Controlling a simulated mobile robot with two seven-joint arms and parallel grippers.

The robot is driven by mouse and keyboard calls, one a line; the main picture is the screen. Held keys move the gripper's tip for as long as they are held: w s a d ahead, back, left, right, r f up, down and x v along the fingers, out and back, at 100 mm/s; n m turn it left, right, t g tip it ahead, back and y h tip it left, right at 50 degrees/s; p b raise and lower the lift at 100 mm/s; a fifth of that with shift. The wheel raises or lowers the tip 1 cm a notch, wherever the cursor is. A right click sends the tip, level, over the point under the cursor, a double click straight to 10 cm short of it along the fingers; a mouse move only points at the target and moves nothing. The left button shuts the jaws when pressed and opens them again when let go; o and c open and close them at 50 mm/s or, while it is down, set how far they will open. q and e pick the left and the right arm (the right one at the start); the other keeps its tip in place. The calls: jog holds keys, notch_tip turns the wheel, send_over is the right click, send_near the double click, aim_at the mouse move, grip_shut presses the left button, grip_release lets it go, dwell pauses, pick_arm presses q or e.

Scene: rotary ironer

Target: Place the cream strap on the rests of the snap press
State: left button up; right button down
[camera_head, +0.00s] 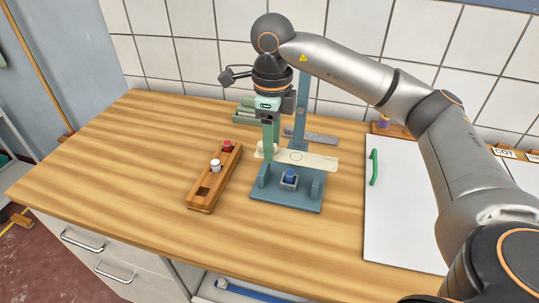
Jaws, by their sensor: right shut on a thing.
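The snap press (285,200) is a blue-grey stand with a base, upright posts and a tall column behind. The cream strap (318,162) lies crosswise, level, over the press base. Its left end is at my right gripper (268,152), which points down and is shut on the strap there. The gripper's fingers hide part of the strap's left end. I cannot tell whether the strap touches the rests. A dark blue round piece (290,175) sits in a small holder on the front of the base. My left gripper is not in view.
A wooden block (200,196) with a red and a white piece stands left of the press. A white sheet (400,220) with a green handle-like piece (374,167) lies to the right. The left tabletop is clear.

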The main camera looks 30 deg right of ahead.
jog(key=w+f, duration=0.1)
jog(key=f, duration=0.1)
jog(key=w+d+f, duration=0.1)
jog(key=f, duration=0.1)
jog(key=w+f+p, duration=0.1)
jog(key=f, duration=0.2)
jog(key=shift+w+d, duration=0.15)
jog(key=shift+d, duration=0.1)
jog(key=shift+f, duration=0.3)
jog(key=shift+f, duration=0.15)
jog(key=shift+c, duration=1.7)
grip_release()
notch_tip(320, 180, up, 12)
jog(key=shift+r+b, duration=0.2)
jog(key=shift+b, duration=0.2)
